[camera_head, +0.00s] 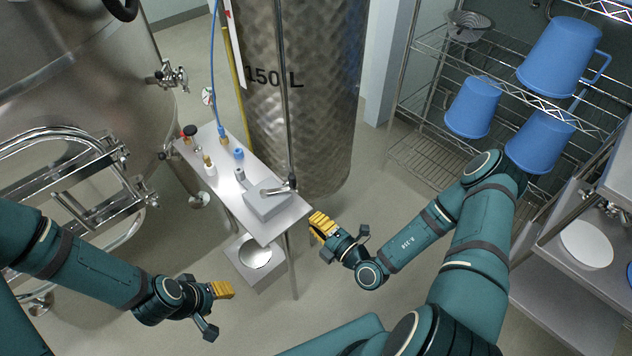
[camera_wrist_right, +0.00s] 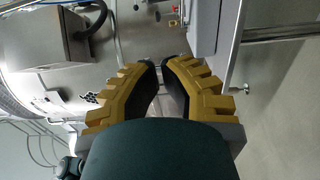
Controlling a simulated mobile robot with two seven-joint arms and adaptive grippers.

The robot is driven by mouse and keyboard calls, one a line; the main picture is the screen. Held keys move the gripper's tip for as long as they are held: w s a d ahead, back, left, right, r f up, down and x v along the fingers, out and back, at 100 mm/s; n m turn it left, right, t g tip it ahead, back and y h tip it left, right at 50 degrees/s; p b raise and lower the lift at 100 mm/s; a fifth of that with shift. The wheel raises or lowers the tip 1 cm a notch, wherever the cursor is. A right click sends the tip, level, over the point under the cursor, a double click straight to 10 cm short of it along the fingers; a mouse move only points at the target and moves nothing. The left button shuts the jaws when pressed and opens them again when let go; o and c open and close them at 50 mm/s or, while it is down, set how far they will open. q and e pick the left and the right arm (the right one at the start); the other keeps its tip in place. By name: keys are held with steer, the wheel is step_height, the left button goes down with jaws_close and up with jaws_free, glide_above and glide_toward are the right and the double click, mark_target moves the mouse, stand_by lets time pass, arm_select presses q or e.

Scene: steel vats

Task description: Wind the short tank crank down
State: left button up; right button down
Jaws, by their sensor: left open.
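A small grey box with a short crank-like lever (camera_head: 285,187) on top sits on the front corner of a narrow steel shelf table, beside a thin vertical post. I take this as the crank, but its details are small. A tall steel tank (camera_head: 300,100) marked "150 L" stands behind it. My right gripper (camera_head: 322,226) is just right of the table's front corner, apart from the crank. In the right wrist view its yellow fingers (camera_wrist_right: 163,80) show a narrow gap with nothing held. My left gripper (camera_head: 224,290) is open and empty, low and left of the table.
Several valves and fittings (camera_head: 208,165) stand on the steel table (camera_head: 250,228). A large vat (camera_head: 80,80) with a railed hatch is at left. A wire rack (camera_head: 430,145) with blue jugs (camera_head: 472,107) is at right. The floor between is clear.

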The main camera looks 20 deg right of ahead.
steer(key=w+d+x, duration=0.1)
steer(key=d+x, duration=0.1)
steer(key=x, duration=1)
steer(key=shift+w, duration=0.35)
steer(key=shift+d+b, duration=0.2)
steer(key=shift+b, duration=0.2)
steer(key=shift+w+d+n+y, duration=0.1)
steer(key=shift+w+n+y, duration=0.1)
steer(key=shift+n+y, duration=0.25)
steer(key=shift+w+d+g+y+b, duration=0.15)
steer(key=shift+g+y+b, duration=0.25)
steer(key=shift+y+b, duration=0.05)
